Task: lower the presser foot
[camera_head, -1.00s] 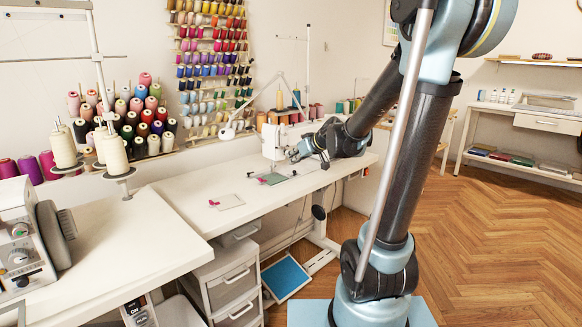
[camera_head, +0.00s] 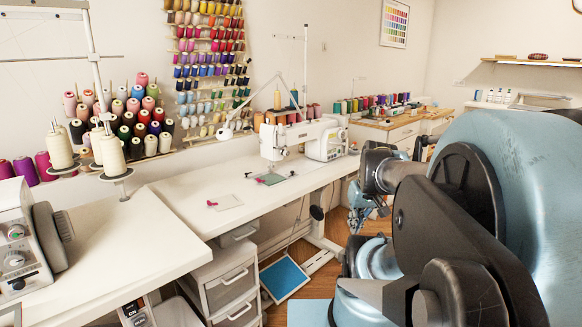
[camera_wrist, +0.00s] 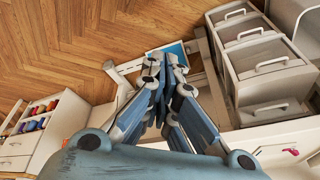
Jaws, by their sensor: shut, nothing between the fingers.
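The white sewing machine (camera_head: 300,140) stands on the long white sewing table (camera_head: 170,205) in the head view. Its needle end faces left, and the presser foot is too small to make out. A small green cloth piece (camera_head: 270,179) lies on the table by the needle end. My gripper (camera_head: 358,226) is right of the table and below its top, well apart from the machine. In the wrist view my gripper (camera_wrist: 165,122) has its fingers together with nothing between them, above the floor.
A blue pedal plate (camera_head: 285,278) is on the floor under the table. White drawers (camera_head: 230,280) stand below the table; they also show in the wrist view (camera_wrist: 262,75). Thread cones (camera_head: 130,115) and another machine (camera_head: 25,240) are at left.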

